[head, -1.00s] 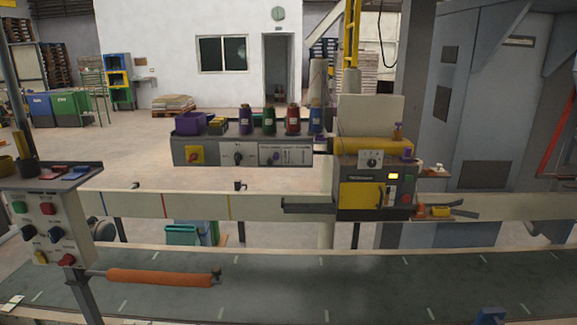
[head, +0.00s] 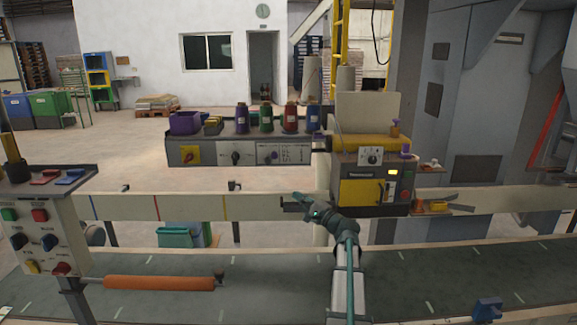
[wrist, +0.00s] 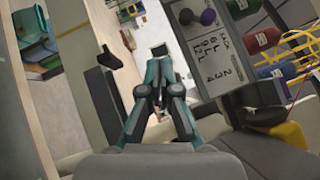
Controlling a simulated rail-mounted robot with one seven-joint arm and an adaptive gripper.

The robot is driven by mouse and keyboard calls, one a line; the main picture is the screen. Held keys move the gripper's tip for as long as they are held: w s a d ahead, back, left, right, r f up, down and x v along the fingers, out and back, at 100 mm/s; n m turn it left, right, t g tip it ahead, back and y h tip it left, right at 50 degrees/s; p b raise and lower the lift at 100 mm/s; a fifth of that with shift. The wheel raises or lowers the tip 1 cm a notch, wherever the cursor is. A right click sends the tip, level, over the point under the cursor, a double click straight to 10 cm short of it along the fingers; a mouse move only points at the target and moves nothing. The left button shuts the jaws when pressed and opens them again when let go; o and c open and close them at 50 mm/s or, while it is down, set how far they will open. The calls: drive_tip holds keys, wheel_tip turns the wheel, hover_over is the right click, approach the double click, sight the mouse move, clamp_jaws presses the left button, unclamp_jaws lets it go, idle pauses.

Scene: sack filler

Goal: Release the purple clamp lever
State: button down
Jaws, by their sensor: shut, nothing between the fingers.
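A small purple part (head: 405,152) sits on the right side of the yellow-and-grey machine (head: 372,145). Another small purple part (head: 320,137) shows at the machine's left edge. I cannot tell which is the clamp lever or how it is set. My gripper (head: 300,197) is in front of the pale rail, left of and below the machine, clear of both purple parts. In the wrist view my gripper (wrist: 160,52) has its teal fingers together and empty. A purple knob (wrist: 208,17) shows on the grey panel there.
A grey shelf panel (head: 210,157) with several thread cones and a purple bin (head: 185,122) stands left of the machine. The pale rail (head: 140,206) runs across in front. The dark conveyor (head: 250,265) lies nearer, with an orange roller (head: 158,283) over its left part.

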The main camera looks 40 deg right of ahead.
drive_tip(key=d+r+m+t+h, duration=0.1)
drive_tip(key=r, duration=0.1)
drive_tip(key=d+r+m+t+h, duration=0.1)
drive_tip(key=d+m, duration=0.1)
drive_tip(key=shift+s+d+r+m+h, duration=0.1)
drive_tip(key=shift+s+r+m+h, duration=0.2)
drive_tip(key=shift+s+r, duration=0.1)
drive_tip(key=p, duration=0.4)
approach(271, 158)
drive_tip(key=w+d+r, duration=0.2)
drive_tip(key=w+d, duration=0.1)
drive_tip(key=shift+w+r, duration=0.1)
drive_tip(key=shift+r, duration=0.1)
drive_tip(key=shift+w+a+r, duration=0.35)
drive_tip(key=shift+w+a, duration=0.1)
drive_tip(key=shift+a, duration=0.1)
drive_tip(key=shift+d+r, duration=0.1)
drive_tip(key=shift+d, duration=0.05)
